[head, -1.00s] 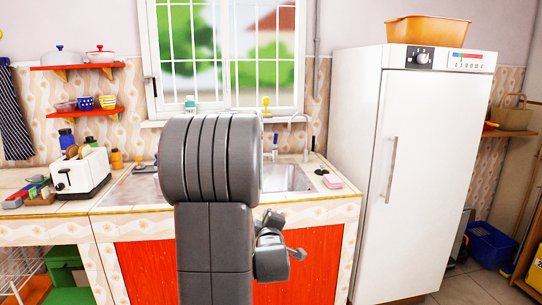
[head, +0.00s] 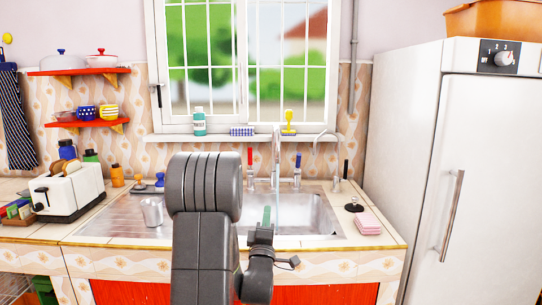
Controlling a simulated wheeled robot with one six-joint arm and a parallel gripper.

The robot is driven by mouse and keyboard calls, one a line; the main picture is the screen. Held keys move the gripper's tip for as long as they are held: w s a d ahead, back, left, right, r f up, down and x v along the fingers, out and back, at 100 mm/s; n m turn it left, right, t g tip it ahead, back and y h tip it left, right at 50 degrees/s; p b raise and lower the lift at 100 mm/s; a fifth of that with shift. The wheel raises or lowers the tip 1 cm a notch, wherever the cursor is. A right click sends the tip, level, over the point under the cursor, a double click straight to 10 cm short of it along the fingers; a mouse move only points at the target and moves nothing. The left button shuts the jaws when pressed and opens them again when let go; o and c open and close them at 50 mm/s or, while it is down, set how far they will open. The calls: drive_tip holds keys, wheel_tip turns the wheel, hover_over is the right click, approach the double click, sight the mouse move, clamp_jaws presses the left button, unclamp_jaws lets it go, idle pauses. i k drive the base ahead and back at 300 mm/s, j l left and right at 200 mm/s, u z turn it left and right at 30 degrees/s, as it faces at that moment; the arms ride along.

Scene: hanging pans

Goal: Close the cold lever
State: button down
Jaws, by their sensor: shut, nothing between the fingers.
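The cold lever (head: 297,171), with a blue handle, stands upright behind the sink to the right of the tall tap (head: 276,155). The red-handled lever (head: 250,160) stands upright on the tap's left. A pale stream of water seems to run from the tap into the metal sink (head: 313,218). My gripper (head: 262,230) shows small, partly hidden by my own arm, over the front of the sink. It is shut and empty, in front of and below the cold lever and apart from it.
A green object (head: 266,216) is just beyond my gripper. A metal cup (head: 152,211) stands on the drainboard. A pink sponge (head: 367,223) and a dark stopper (head: 354,205) lie right of the sink. The fridge (head: 470,150) stands at the right, the toaster (head: 67,192) at the left.

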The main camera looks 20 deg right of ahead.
sight(297, 171)
drive_tip(key=i+l+u, duration=0.35)
drive_tip(key=l, duration=0.3)
drive_tip(key=i+l+u, duration=0.15)
drive_tip(key=l, duration=0.25)
drive_tip(key=i+z, duration=0.2)
drive_tip(key=z, duration=0.15)
drive_tip(key=i+z, duration=0.2)
drive_tip(key=z, duration=0.2)
